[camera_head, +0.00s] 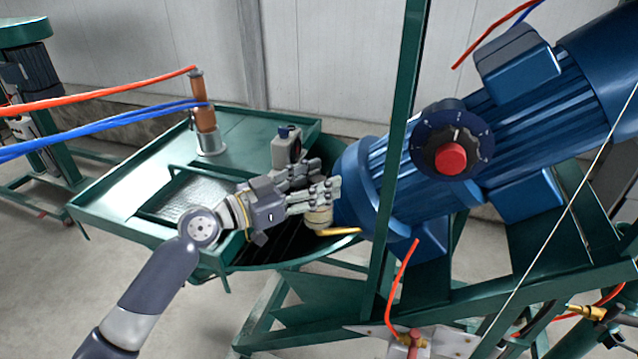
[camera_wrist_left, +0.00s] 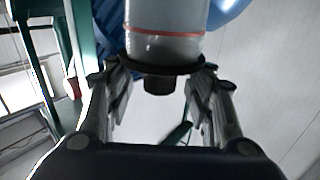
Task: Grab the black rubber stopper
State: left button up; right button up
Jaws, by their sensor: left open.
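In the left wrist view a dark, short plug with a wide black rim, which looks like the black rubber stopper (camera_wrist_left: 158,84), sits at the end of a grey cylinder (camera_wrist_left: 165,48) with a red line around it. My left gripper (camera_wrist_left: 153,76) is open, with one finger on each side of the stopper and visible gaps between. In the head view my left gripper (camera_head: 325,194) is beside the front end of the blue motor (camera_head: 358,183), above the green basin. I cannot make out the stopper there; the gripper may hide it. My right gripper is not in view.
A green tray table (camera_head: 110,190) stands left, with a copper-coloured cylinder (camera_head: 203,105) and red and blue hoses. A green upright post (camera_head: 398,130) rises just right of my left gripper. A round dial with a red button (camera_head: 451,158) is on the motor.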

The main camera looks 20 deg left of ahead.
pick_arm(q)
jog(key=c, duration=1.1)
